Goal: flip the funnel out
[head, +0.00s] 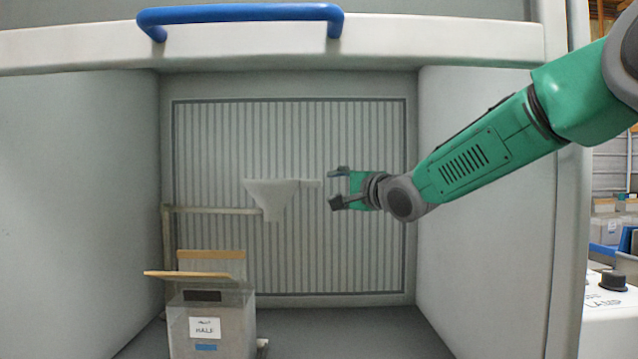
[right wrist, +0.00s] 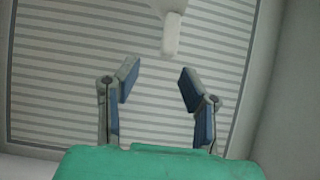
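The white funnel (head: 272,196) hangs upright inside the cabinet, on a thin rail at its left, with a short tab (head: 311,183) sticking out to its right. My right gripper (head: 333,187) is just right of the tab, apart from it, with fingers pointing left. In the right wrist view the right gripper (right wrist: 157,82) is open and empty, and the tab's end (right wrist: 171,35) lies ahead, beyond the fingertips. Most of the funnel is outside the right wrist view. My left gripper shows in neither view.
A clear box (head: 228,325) labelled HALF, with its wooden-edged lid raised, stands below the funnel at the left. The raised sash with a blue handle (head: 240,13) crosses the top. The cabinet floor (head: 340,335) right of the box is clear.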

